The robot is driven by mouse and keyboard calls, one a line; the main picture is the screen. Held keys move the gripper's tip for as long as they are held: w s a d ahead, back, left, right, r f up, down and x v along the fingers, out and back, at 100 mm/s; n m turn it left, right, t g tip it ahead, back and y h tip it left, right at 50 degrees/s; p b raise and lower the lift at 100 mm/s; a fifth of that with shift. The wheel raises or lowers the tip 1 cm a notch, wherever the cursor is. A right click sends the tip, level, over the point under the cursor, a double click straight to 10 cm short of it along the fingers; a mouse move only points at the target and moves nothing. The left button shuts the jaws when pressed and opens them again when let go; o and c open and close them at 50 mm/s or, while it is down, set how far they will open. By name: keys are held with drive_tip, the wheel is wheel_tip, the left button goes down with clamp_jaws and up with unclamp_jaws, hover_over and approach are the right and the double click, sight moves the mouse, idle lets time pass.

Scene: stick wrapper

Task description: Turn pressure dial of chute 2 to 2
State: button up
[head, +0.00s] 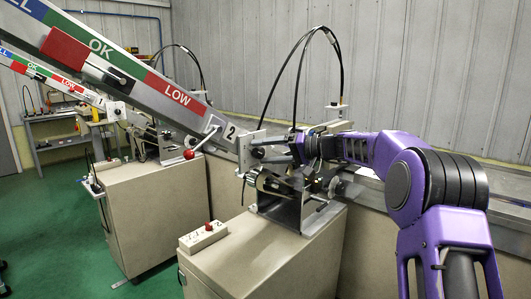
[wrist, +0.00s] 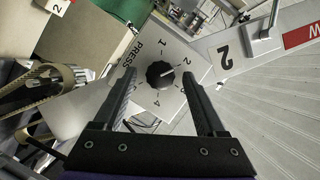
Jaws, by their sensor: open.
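The pressure dial (wrist: 160,75) is a round black knob on a light plate (wrist: 145,105) marked 1, 2, 3, 4 and "PRESS". A pale mark on the knob points to the right, roughly toward the 2; it is too small to read exactly. The plate joins chute 2 (wrist: 262,50), which bears a large "2". My gripper (wrist: 159,73) is open, one finger on each side of the dial in the picture; I cannot tell whether they touch it. In the head view, my gripper (head: 296,150) is at the machine beside the lower end of chute 2 (head: 205,118).
A red-knobbed lever (head: 188,154) hangs under chute 2. The machine stands on a beige cabinet (head: 265,262) with a small box (head: 203,236) carrying a red button. Black cables (head: 300,75) arch above. Another chute and cabinet (head: 140,205) stand to the left. Green floor lies open between.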

drive_tip(key=v, duration=1.7)
drive_tip(key=shift+d, duration=0.2)
drive_tip(key=shift+s, duration=0.1)
